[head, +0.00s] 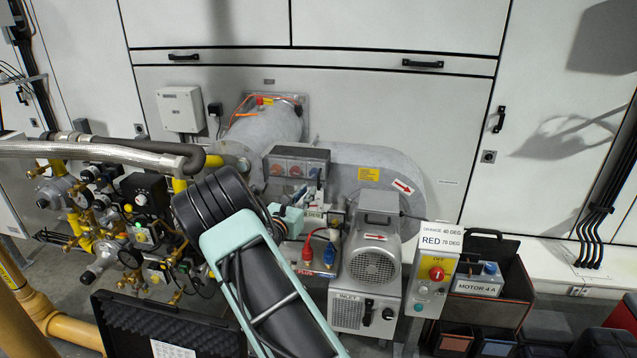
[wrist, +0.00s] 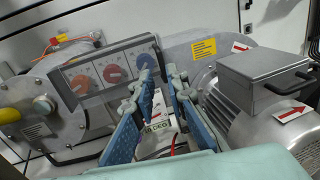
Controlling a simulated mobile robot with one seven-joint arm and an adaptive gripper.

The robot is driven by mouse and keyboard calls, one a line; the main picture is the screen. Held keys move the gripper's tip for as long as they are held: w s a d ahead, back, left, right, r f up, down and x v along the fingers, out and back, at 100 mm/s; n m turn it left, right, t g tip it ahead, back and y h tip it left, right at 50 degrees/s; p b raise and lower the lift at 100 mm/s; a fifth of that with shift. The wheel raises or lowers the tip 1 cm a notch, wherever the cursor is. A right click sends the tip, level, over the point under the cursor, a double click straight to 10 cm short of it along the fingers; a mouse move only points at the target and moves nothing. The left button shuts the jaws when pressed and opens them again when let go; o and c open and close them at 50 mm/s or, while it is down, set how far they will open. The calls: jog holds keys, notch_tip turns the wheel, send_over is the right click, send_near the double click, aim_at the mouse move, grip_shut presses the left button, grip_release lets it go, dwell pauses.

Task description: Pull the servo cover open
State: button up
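The servo box (head: 297,166) is a grey housing with three round dials, orange, red and blue, behind a dark-framed front that looks like the servo cover. In the wrist view the cover (wrist: 97,88) fills the upper left, tilted, and looks closed. My gripper (wrist: 160,73) is open, its two blue-padded fingers apart with nothing held between them. Its fingertips are at the right end of the cover in the picture, near the blue dial; I cannot tell whether they touch it. A label ending in "DEG" (wrist: 156,128) shows between the fingers.
The fan motor (head: 373,258) with its grey terminal box stands close to the right of my gripper. A control panel with a red knob (head: 437,272) is farther right. Brass valves and gas pipes (head: 85,215) crowd the left. An open black case (head: 165,325) lies in front.

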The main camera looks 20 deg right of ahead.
aim_at(318, 180)
jog(key=b+x, duration=0.1)
jog(key=x, duration=0.8)
jog(key=shift+d+f+b, duration=0.1)
jog(key=shift+b, duration=0.2)
grip_shut()
